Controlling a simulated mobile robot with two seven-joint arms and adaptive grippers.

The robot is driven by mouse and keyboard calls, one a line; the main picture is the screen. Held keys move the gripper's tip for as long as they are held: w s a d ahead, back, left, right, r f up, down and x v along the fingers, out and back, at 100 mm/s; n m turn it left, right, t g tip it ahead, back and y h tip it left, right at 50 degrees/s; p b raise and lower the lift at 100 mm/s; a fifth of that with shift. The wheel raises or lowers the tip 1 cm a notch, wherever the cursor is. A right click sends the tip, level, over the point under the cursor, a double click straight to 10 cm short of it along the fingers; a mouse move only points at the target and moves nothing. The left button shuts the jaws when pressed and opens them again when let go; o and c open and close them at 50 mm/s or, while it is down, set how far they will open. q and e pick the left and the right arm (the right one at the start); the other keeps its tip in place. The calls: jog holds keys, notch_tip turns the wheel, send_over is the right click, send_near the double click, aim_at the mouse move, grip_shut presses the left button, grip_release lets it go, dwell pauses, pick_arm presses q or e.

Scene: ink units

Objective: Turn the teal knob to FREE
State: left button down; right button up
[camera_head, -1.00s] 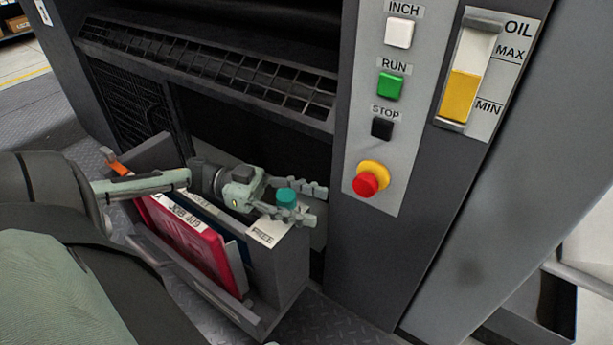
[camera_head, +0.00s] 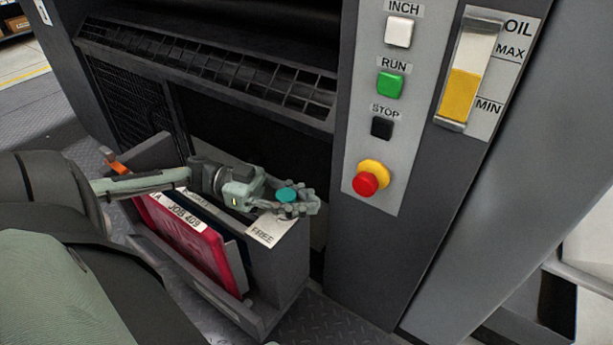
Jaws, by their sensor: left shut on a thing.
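The teal knob (camera_head: 287,194) sits on top of the near-right end of an open grey drawer unit (camera_head: 283,268). A white label reading FREE (camera_head: 262,236) lies on that top, just in front of the knob. My left gripper (camera_head: 298,201) reaches in from the left and is shut on the knob, with its fingers around the knob's sides. The knob's lower part and any pointer mark are hidden by the fingers, so I cannot tell which way it points. My right gripper is not in view.
The drawer holds a red ink unit labelled JOB 409 (camera_head: 190,238) and a dark one beside it. An orange part (camera_head: 116,168) is at the drawer's far left. A control panel with a red stop button (camera_head: 366,184) stands to the right. Ribbed floor lies below.

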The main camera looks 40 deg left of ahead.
aim_at(292, 226)
pick_arm(q)
jog(key=shift+f+g, duration=0.1)
jog(key=shift+g, duration=0.2)
jog(key=shift+s+m+g+h+b, duration=0.25)
jog(key=shift+m+g+h+b, duration=0.35)
jog(key=shift+m+g, duration=0.55)
jog(key=m+g, duration=0.1)
jog(key=g, duration=0.1)
jog(key=m+g, duration=0.1)
jog(key=g, duration=0.1)
jog(key=shift+s+d+m+b, duration=0.1)
jog(key=shift+s+m+b, duration=0.2)
jog(key=shift+s, duration=0.1)
jog(key=shift+s+a+m+g+y, duration=0.1)
jog(key=shift+s+m+g+y, duration=0.25)
jog(key=shift+m+g, duration=0.85)
jog(key=shift+s+a+m+g+y, duration=0.1)
jog(key=shift+s+m+g+y, duration=0.45)
jog(key=shift+g, duration=1.2)
jog(key=shift+s+a+m+g+y, duration=0.1)
jog(key=shift+s+m+g+y, duration=0.1)
jog(key=shift+m+g, duration=1.05)
jog(key=shift+n+g, duration=0.25)
jog(key=c, duration=1.2)
grip_release()
jog(key=shift+o, duration=0.2)
jog(key=shift+d, duration=0.1)
